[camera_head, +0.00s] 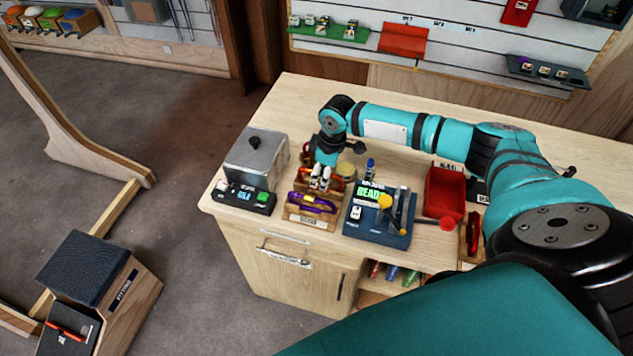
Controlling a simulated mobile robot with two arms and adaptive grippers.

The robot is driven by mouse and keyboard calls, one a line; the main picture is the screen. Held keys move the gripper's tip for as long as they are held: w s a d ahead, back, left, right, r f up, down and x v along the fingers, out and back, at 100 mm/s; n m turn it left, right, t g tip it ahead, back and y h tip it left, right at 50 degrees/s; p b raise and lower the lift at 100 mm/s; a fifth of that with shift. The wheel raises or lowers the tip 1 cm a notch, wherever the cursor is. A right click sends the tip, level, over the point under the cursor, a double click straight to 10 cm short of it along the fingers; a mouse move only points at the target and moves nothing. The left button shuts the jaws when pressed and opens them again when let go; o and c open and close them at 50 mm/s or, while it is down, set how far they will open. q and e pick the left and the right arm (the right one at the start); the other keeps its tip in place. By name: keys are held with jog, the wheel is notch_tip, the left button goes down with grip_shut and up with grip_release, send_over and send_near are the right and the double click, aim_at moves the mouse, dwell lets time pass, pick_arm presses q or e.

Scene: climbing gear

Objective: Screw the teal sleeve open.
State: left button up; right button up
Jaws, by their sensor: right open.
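My right gripper (321,178) points down over the near left part of the wooden workbench (240,205), its pale fingertips apart. It is at a small wooden stand with an orange-red carabiner (335,187); whether the fingers touch it or straddle its sleeve is too small to tell. In front stands another wooden holder with a purple carabiner (308,205) that has a yellow part. I cannot make out the teal sleeve; the gripper hides part of the orange-red carabiner. My left gripper is not in view.
A grey metal box (258,158) and a small black device (243,196) stand to the left. A blue tester with a green display (378,220) and a red bin (446,190) stand to the right.

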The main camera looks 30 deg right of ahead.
jog(key=shift+w+d, duration=0.55)
jog(key=shift+d, duration=0.05)
jog(key=shift+r, duration=0.15)
jog(key=shift+r+p, duration=1.2)
jog(key=shift+r, duration=0.1)
jog(key=shift+s+a, duration=0.55)
jog(key=shift+f, duration=0.1)
